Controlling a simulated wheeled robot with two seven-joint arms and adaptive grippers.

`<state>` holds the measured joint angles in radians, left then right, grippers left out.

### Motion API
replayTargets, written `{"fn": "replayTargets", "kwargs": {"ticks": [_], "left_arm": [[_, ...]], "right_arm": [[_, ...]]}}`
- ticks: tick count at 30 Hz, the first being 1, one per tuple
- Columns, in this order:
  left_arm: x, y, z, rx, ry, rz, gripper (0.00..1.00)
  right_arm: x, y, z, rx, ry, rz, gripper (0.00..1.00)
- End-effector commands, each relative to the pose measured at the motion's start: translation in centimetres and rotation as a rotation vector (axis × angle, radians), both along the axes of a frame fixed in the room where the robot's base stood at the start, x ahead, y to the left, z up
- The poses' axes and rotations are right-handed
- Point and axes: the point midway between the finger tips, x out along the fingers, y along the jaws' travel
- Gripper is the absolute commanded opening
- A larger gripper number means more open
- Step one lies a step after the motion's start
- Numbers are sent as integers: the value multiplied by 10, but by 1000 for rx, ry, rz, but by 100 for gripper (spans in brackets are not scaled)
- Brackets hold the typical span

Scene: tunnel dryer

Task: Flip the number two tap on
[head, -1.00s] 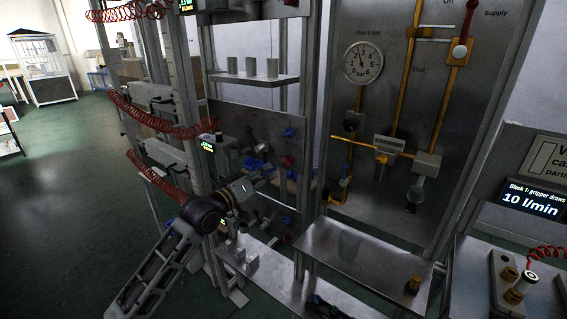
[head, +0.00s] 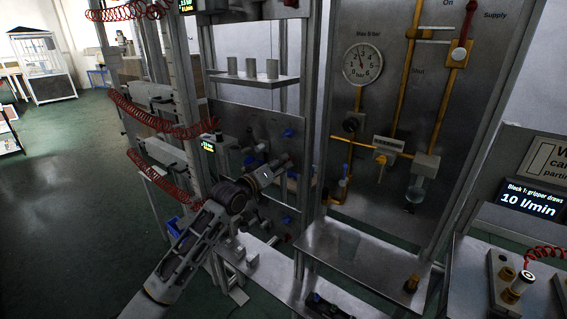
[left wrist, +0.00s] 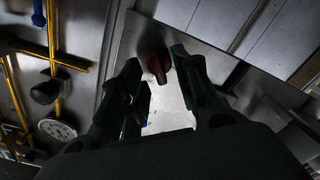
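A red tap handle (left wrist: 156,62) shows in the left wrist view, on a grey metal panel beyond my fingertips. My left gripper (left wrist: 160,75) is open, with one dark finger on each side of the red handle's line. I cannot tell whether either finger touches it. In the head view my left gripper (head: 285,163) is at the dark tap panel (head: 232,118), where it hides what is behind it. Blue tap handles show above (head: 288,132) and below (head: 287,219) it. I cannot read any tap number. My right gripper is not seen.
A steel shelf (head: 340,246) juts out below the gauge panel, right of my left gripper. A shelf with several grey cylinders (head: 253,80) is above it. Red coiled hoses (head: 150,122) hang at the left. A steel post (head: 308,150) stands close on the right.

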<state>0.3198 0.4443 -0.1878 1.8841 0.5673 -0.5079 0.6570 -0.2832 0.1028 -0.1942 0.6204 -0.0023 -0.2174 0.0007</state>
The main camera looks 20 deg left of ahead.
Motion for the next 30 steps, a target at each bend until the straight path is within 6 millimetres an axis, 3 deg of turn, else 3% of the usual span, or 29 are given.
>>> {"fn": "replayTargets", "kwargs": {"ticks": [10, 20, 27, 30], "left_arm": [[17, -7, 0, -1, 0, -1, 32], [18, -7, 0, 0, -1, -1, 32], [18, -7, 0, 0, -1, -1, 3], [18, -7, 0, 2, -1, -1, 3]], "right_arm": [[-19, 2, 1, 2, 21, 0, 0], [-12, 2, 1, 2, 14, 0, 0], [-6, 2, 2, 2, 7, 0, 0], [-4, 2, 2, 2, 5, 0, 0]]}}
